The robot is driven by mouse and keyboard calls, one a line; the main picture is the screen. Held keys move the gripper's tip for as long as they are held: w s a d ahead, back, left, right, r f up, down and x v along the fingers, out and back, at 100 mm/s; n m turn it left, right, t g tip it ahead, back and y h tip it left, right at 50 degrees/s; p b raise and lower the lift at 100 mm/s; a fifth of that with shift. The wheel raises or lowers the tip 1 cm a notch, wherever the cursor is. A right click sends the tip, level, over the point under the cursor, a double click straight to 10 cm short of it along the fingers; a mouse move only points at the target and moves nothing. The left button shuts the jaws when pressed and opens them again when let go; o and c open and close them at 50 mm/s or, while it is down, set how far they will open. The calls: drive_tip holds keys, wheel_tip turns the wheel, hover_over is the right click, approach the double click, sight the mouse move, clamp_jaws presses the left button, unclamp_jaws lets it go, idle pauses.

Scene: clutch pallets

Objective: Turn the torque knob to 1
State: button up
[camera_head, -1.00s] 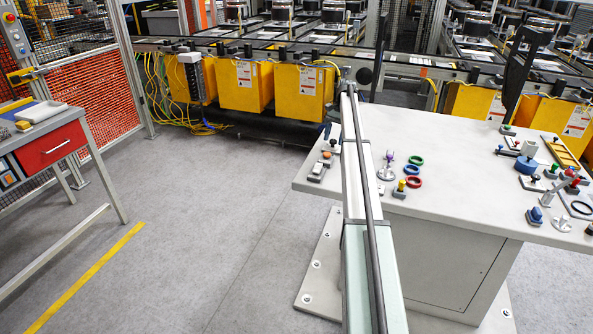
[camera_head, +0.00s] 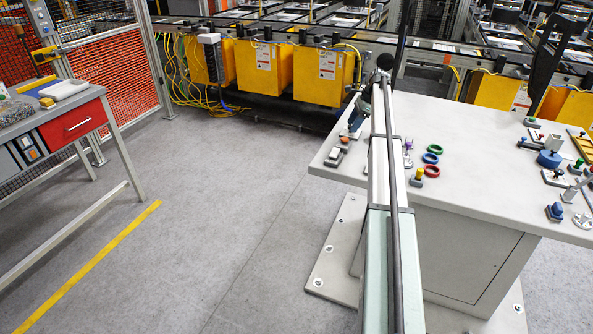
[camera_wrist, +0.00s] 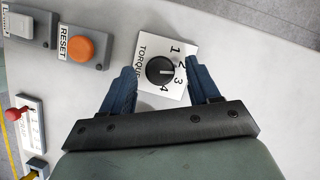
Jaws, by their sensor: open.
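The torque knob (camera_wrist: 160,70) is a round black dial on a white plate (camera_wrist: 146,45) marked TORQUE, with numbers 1 to 4 along its right side. In the wrist view its white pointer mark faces right, around 2 and 3; exactly which I cannot tell. My gripper (camera_wrist: 160,66) is open, with one dark blue finger on each side of the knob and visible gaps to it. Its height above the plate is unclear.
An orange RESET button (camera_wrist: 81,47) on a grey box lies left of the plate, beside another grey box (camera_wrist: 28,24). A red-handled switch (camera_wrist: 18,112) is at lower left. Coloured rings (camera_head: 432,158) and several other controls stand on the white table (camera_head: 470,205). The table's middle is mostly clear.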

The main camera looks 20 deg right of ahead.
drive_tip(key=m, duration=0.1)
drive_tip(key=m+t, duration=0.1)
drive_tip(key=m, duration=0.1)
drive_tip(key=m+h, duration=0.1)
drive_tip(key=shift+s+a+m, duration=0.15)
drive_tip(key=shift+s+m, duration=0.1)
drive_tip(key=shift+m, duration=0.05)
drive_tip(key=v, duration=1.4)
drive_tip(key=w+a+r+n+h, duration=0.1)
drive_tip(key=w+a+n+h, duration=0.1)
drive_tip(key=w+a+n, duration=0.45)
drive_tip(key=w+a+r+n+h, duration=0.1)
drive_tip(key=w+a+n+h, duration=0.2)
drive_tip(key=a, duration=0.7)
drive_tip(key=s+a+f+n, duration=0.2)
drive_tip(key=s+a+f, duration=0.1)
drive_tip(key=f, duration=0.7)
drive_tip(key=s+a+f+n+g, duration=0.1)
drive_tip(key=s+a+f+n, duration=0.1)
drive_tip(key=a+f, duration=0.4)
drive_tip(key=s+a+f+n+y, duration=0.1)
drive_tip(key=s+a+f+n, duration=0.2)
drive_tip(key=f, duration=1.1)
drive_tip(key=shift+s+a+g, duration=0.4)
drive_tip(key=shift+a, duration=0.25)
